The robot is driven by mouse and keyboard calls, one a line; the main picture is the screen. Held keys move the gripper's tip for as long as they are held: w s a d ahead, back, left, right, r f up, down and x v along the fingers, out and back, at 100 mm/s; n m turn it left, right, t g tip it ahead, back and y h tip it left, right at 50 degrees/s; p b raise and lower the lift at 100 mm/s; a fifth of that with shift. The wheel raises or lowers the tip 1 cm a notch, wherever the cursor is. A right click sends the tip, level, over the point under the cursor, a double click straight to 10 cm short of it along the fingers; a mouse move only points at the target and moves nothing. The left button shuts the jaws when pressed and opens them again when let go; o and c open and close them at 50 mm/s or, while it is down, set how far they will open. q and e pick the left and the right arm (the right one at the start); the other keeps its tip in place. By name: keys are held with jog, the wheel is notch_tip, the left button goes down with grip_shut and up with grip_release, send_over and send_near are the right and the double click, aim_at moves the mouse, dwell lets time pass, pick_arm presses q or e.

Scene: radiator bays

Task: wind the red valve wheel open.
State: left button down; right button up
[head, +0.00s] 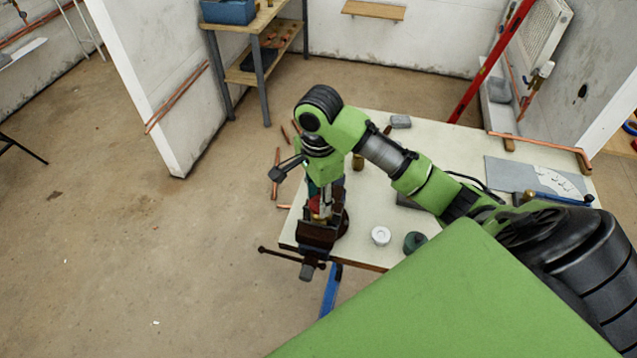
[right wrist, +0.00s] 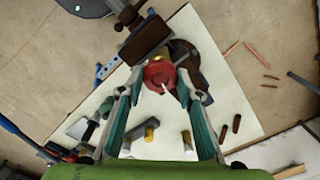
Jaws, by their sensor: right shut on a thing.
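The red valve wheel (right wrist: 158,72) sits between my right fingertips in the right wrist view, with a pale stem or mark at its middle. A small part of the red wheel (head: 315,207) also shows in the head view, above the dark bench vise (head: 318,235) at the table corner. My right gripper (right wrist: 160,82) points down from above and is shut on the wheel, one finger on each side. In the head view my right gripper (head: 320,198) is partly hidden by its own wrist. My left gripper is not in view.
The pale worktable (head: 355,225) carries a white round tub (head: 381,236), a dark green round item (head: 414,241), a grey block (head: 400,121) and copper pipe (head: 540,144). A shelf (head: 262,40) stands behind. Open floor (head: 130,260) lies to the left.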

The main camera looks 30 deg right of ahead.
jog(key=n, duration=0.7)
jog(key=shift+n, duration=0.3)
jog(key=n, duration=0.7)
jog(key=shift+n, duration=0.3)
jog(key=n, duration=0.4)
jog(key=shift+s+f, duration=0.1)
jog(key=n, duration=0.9)
jog(key=shift+s+f+n, duration=0.1)
jog(key=shift+s+n, duration=0.05)
jog(key=shift+n, duration=0.15)
jog(key=shift+a, duration=0.1)
jog(key=o, duration=1.1)
jog(key=shift+w, duration=0.3)
